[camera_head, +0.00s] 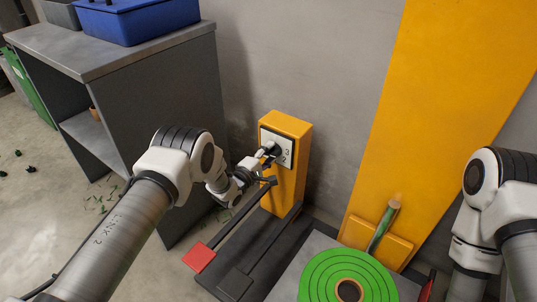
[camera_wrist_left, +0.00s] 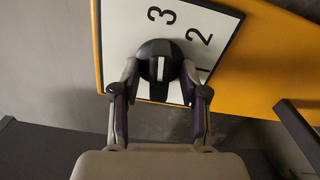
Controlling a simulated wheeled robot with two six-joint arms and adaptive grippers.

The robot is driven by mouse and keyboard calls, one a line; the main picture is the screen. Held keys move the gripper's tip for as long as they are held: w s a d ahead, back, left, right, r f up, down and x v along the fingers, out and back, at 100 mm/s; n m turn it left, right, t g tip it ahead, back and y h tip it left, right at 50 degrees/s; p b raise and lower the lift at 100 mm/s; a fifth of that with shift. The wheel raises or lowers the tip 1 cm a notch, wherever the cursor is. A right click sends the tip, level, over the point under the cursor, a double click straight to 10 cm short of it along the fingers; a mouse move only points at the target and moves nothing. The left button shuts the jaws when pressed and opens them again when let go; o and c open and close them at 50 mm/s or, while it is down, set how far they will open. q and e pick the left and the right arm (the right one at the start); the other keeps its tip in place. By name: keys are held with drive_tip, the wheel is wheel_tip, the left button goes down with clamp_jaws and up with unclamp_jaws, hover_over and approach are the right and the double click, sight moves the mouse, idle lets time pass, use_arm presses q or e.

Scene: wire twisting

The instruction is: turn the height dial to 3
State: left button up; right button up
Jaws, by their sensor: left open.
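The height dial (camera_wrist_left: 160,61) is a black round knob with a white mark, on a white plate (camera_wrist_left: 122,32) with the numbers 3, 2 and part of another. In the left wrist view the white mark lies in line with the 3; which end points is hard to tell. In the head view the plate (camera_head: 286,151) is on a yellow post (camera_head: 289,122), with the 3 showing beside my left gripper (camera_head: 270,151). The left gripper's fingers (camera_wrist_left: 160,82) are open, one on each side of the knob; contact cannot be told. My right gripper is out of view.
A black base with a red pedal (camera_head: 199,257) and a dark pedal (camera_head: 235,284) lies below the post. A green disc (camera_head: 325,283) is at the front. A grey cabinet (camera_head: 170,110) with a blue bin (camera_head: 135,20) stands left. A yellow panel (camera_head: 440,90) is right.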

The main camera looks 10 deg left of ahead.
use_arm(q)
drive_tip(key=v, duration=1.2)
